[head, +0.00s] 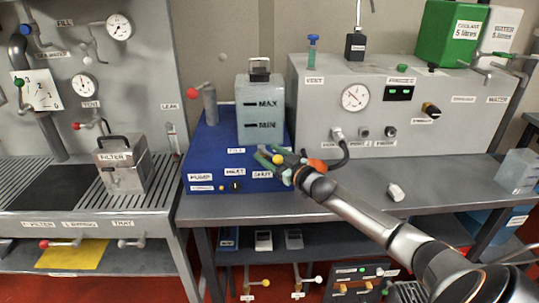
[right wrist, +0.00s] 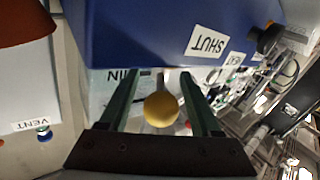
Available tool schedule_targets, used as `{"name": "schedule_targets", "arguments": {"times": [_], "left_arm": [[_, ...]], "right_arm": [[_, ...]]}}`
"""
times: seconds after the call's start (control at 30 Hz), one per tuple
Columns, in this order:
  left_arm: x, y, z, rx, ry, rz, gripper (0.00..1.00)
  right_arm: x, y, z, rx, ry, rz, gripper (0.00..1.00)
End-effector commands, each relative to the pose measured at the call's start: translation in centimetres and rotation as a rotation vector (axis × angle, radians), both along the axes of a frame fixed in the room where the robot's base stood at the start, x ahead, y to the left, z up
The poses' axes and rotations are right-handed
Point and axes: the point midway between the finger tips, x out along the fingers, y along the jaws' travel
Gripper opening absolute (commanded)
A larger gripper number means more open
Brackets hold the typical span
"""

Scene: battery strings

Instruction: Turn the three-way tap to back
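The three-way tap's yellow ball knob (head: 277,159) shows at the front of the blue pump unit (head: 213,150), by the FILL and SHUT labels. In the right wrist view the knob (right wrist: 161,109) is between the two green fingers of my right gripper (right wrist: 160,98), with a small gap on each side. The fingers are apart and not closed on it. In the head view my right gripper (head: 279,157) reaches in from the right and hides most of the tap body. A thin stem shows behind the knob in the wrist view. My left gripper is not in view.
A translucent tank (head: 260,108) with MAX and MIN marks stands on the blue unit. A grey panel box (head: 420,140) with a gauge stands to the right. An orange-red part (head: 317,165) is close beside the gripper. A white cap-like piece (head: 396,192) lies on the bench.

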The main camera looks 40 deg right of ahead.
Motion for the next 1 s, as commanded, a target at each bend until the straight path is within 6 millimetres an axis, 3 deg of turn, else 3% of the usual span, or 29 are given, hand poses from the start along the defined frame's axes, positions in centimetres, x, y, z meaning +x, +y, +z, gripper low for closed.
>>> {"name": "schedule_targets", "arguments": {"times": [0.37,1.0], "left_arm": [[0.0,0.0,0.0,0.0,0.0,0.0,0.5],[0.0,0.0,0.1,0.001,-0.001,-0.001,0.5]], "right_arm": [[-0.6,0.1,-0.1,0.001,0.0,0.002,0.65],[-8.8,-0.1,-0.2,0.002,0.003,0.0,0.65]]}}
